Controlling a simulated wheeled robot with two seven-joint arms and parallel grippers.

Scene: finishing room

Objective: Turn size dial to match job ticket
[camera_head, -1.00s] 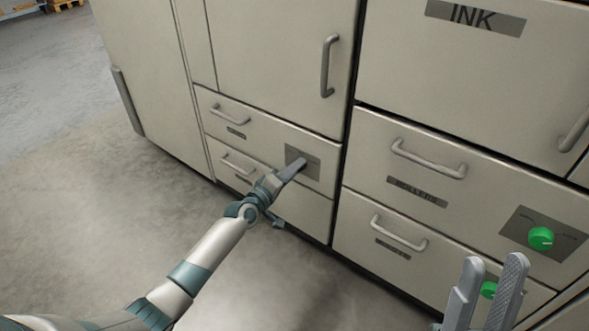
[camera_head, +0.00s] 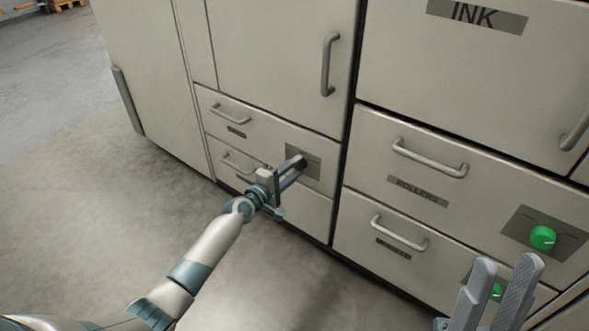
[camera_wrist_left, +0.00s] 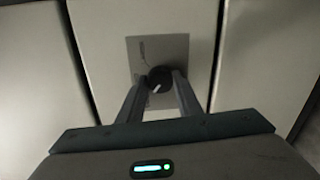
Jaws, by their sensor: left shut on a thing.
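A black dial (camera_wrist_left: 159,78) with a white mark sits on a grey plate (camera_wrist_left: 146,50) in the left wrist view; the plate's markings are too blurred to read. The plate also shows in the head view (camera_head: 315,170) on a drawer front, with the dial hidden behind my fingers. My left gripper (camera_head: 299,164) is shut on the dial, one finger on each side, as the left wrist view (camera_wrist_left: 159,88) shows. My right gripper (camera_head: 503,282) is open and empty at the lower right. I see no job ticket.
Cream cabinets with bar handles (camera_head: 328,65) fill the view. A green knob (camera_head: 543,238) sits on a plate at the right. Another green knob (camera_head: 496,291) shows behind my right gripper. Bare floor (camera_head: 90,220) lies to the left.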

